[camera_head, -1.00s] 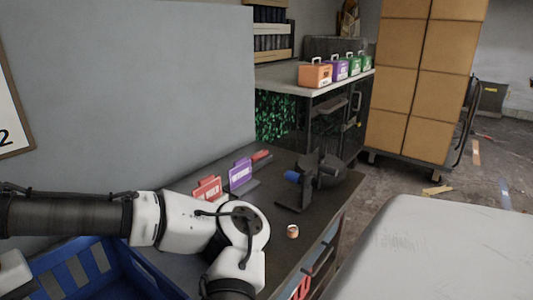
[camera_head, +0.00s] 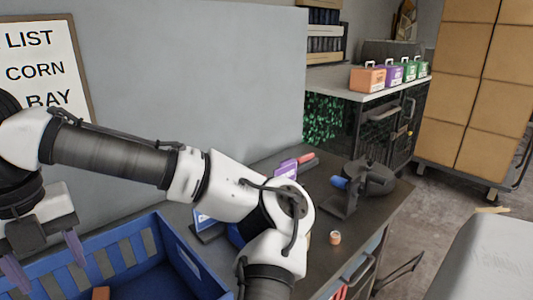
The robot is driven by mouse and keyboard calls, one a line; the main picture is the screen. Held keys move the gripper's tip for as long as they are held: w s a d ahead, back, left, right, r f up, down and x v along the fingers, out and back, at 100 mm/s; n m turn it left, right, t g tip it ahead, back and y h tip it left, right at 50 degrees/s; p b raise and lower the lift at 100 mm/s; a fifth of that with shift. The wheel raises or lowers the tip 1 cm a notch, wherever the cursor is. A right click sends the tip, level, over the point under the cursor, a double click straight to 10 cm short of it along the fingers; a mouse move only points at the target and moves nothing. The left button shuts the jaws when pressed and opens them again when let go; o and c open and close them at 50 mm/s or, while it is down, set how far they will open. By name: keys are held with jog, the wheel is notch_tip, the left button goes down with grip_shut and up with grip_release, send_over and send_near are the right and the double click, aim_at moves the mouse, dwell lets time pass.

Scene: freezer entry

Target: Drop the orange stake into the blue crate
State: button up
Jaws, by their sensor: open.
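The blue crate (camera_head: 190,262) stands at the lower left, with slatted walls, and is cut off by the bottom edge. A small orange block-like end (camera_head: 100,293) shows inside it at the bottom edge. It may be the orange stake, but most of it is out of frame. My gripper (camera_head: 42,262) hangs at the left over the crate's left part, fingers spread and pointing down, with nothing visible between them. The orange end lies below and to the right of the fingers, apart from them.
The dark bench holds a small orange-and-white cylinder (camera_head: 335,238), a black scanner-like device (camera_head: 360,187) and a purple sign (camera_head: 287,169), partly behind my arm. A grey panel (camera_head: 200,80) rises behind. Coloured boxes (camera_head: 368,79) stand on a far shelf.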

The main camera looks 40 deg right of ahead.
notch_tip(320, 180, up, 6)
jog(key=shift+r+p, duration=0.15)
jog(key=shift+p, duration=0.2)
dwell(0.4)
